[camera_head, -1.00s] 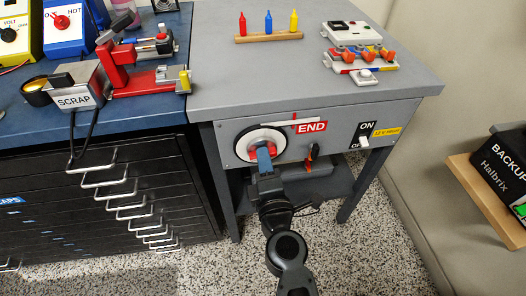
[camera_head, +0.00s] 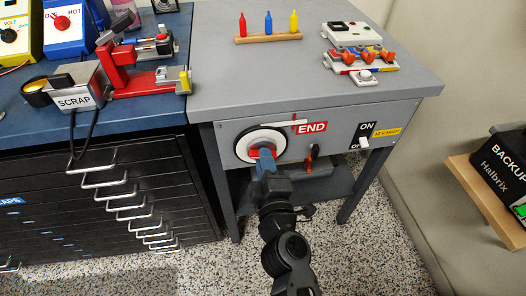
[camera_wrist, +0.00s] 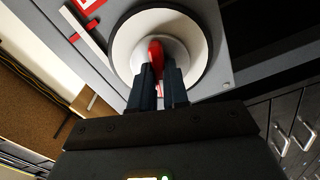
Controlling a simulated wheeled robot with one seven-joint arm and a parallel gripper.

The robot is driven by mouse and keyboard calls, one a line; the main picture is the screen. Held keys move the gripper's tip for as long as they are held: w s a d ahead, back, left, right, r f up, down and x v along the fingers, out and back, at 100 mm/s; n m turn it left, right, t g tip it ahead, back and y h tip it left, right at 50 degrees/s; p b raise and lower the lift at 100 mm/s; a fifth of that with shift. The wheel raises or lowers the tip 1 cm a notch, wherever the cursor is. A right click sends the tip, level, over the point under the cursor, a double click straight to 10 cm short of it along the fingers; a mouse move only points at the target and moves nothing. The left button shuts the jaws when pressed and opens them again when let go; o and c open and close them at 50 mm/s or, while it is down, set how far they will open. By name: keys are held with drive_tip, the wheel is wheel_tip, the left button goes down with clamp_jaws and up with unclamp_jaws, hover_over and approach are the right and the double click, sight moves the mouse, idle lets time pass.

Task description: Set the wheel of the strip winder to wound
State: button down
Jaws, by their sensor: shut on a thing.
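The strip winder's wheel (camera_head: 244,140) is a white disc with a dark rim on the grey front panel (camera_head: 340,135) of the bench. In the wrist view the wheel (camera_wrist: 127,42) fills the upper middle. A red handle (camera_wrist: 155,57) stands out from its face. My gripper (camera_head: 264,158) is at the wheel from below, its two fingers (camera_wrist: 157,85) shut on the red handle and hiding part of it. A white strip with a red mark (camera_head: 298,124) lies by the red END label (camera_head: 311,127), right of the wheel's top.
Right of the wheel are a small red-and-black lever (camera_head: 312,153) and an ON/OFF switch (camera_head: 364,141). A rack of coloured bottles (camera_head: 268,37) and a control unit (camera_head: 358,58) stand on the bench top. Black drawers (camera_head: 100,195) with protruding handles are at left.

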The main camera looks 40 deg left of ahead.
drive_tip(key=m, duration=0.2)
drive_tip(key=shift+m, duration=0.3)
drive_tip(key=c, duration=1)
unclamp_jaws()
drive_tip(key=p+v, duration=0.4)
drive_tip(key=v, duration=0.3)
